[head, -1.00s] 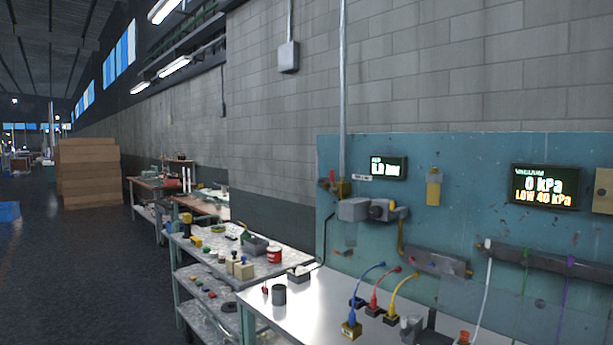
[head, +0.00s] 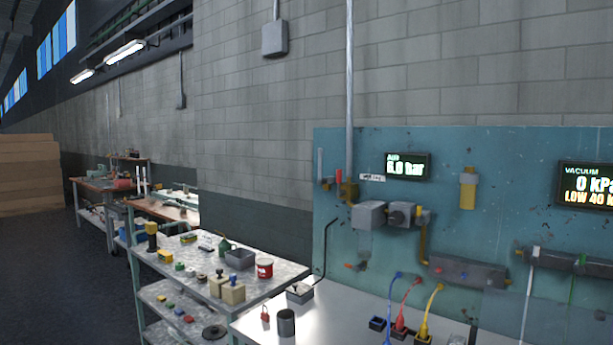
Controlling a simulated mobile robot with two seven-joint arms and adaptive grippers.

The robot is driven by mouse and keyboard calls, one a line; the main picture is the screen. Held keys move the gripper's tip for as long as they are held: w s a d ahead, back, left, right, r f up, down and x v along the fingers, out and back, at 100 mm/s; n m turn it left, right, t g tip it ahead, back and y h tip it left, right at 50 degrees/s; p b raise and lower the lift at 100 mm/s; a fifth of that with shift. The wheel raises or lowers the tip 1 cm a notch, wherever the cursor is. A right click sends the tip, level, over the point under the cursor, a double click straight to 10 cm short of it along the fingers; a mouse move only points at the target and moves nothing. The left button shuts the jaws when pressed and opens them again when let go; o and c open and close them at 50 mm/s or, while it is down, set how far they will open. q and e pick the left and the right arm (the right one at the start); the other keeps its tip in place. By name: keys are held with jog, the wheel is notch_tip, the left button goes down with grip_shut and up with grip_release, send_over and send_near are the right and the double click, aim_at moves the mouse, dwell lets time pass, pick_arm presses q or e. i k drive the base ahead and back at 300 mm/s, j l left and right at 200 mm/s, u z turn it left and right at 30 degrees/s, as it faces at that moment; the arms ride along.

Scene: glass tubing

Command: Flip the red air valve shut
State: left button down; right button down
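The red air valve (head: 339,178) is a small red lever on a brass body, at the upper left of the teal wall panel (head: 480,145). Its red handle stands upright beside the vertical grey pipe. An air display (head: 407,166) to its right appears to read 6.0 bar. A grey regulator unit (head: 369,214) sits just below and right of the valve. Neither of my grippers shows in the head view.
A white bench (head: 340,318) stands under the panel, with a dark cup (head: 286,322) and coloured hoses at its front. A metal cart (head: 190,278) with several small items stands to the left. The floor at far left is open.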

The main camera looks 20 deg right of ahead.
aim_at(342, 193)
jog(key=i+j, duration=0.4)
jog(key=i+j+u, duration=0.1)
jog(key=i+j, duration=0.3)
jog(key=i, duration=0.25)
jog(key=i+j+u, duration=0.1)
jog(key=i+j, duration=0.25)
jog(key=i, duration=0.15)
